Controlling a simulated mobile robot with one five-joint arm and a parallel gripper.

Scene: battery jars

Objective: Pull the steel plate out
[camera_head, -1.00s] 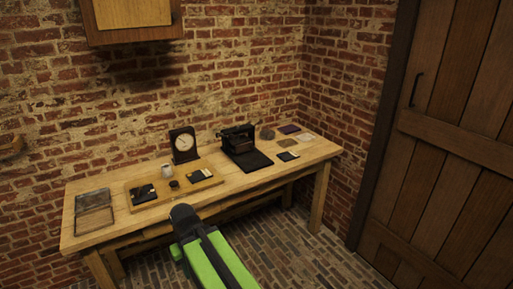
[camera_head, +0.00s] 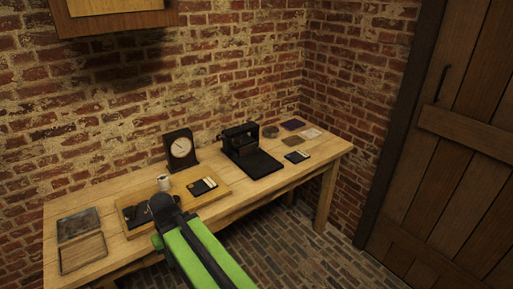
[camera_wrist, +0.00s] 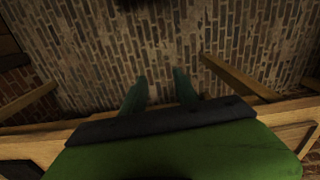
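I cannot tell for certain which thing is the steel plate. A small light grey flat piece (camera_head: 311,133) lies at the table's right end among other flat pieces. A pale jar (camera_head: 164,184) stands on the wooden tray (camera_head: 212,198), but I cannot see inside it. No plate shows in the wrist view.
The wooden table (camera_head: 235,201) also bears a clock (camera_head: 179,149), a black machine (camera_head: 247,152), a dark card set (camera_head: 202,187) and an open shallow box (camera_head: 81,252). A brick wall stands behind; a wooden door (camera_head: 452,170) is right. Brick floor is open before the table.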

